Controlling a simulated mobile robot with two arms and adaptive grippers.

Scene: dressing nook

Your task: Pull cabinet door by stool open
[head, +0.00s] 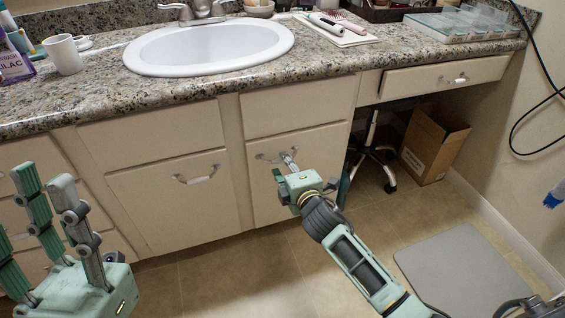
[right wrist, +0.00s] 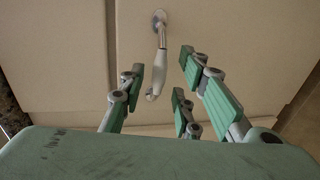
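The cabinet door (head: 320,143) by the stool is a cream panel under the counter, and it looks shut. Its metal and white bar handle (head: 265,157) is partly hidden by my right gripper (head: 283,168). In the right wrist view, the handle (right wrist: 158,62) lies between the spread fingers of that gripper (right wrist: 161,78). The gripper is open, and no finger clearly presses on the handle. The stool (head: 372,152) stands in the knee space just right of the door. My left gripper (head: 42,182) is open and empty at the lower left, fingers up.
A second door with a handle (head: 197,179) is to the left. A drawer (head: 445,78) spans above the knee space, where a cardboard box (head: 432,145) stands. A grey mat (head: 462,268) lies on the tiled floor. The floor before the door is clear.

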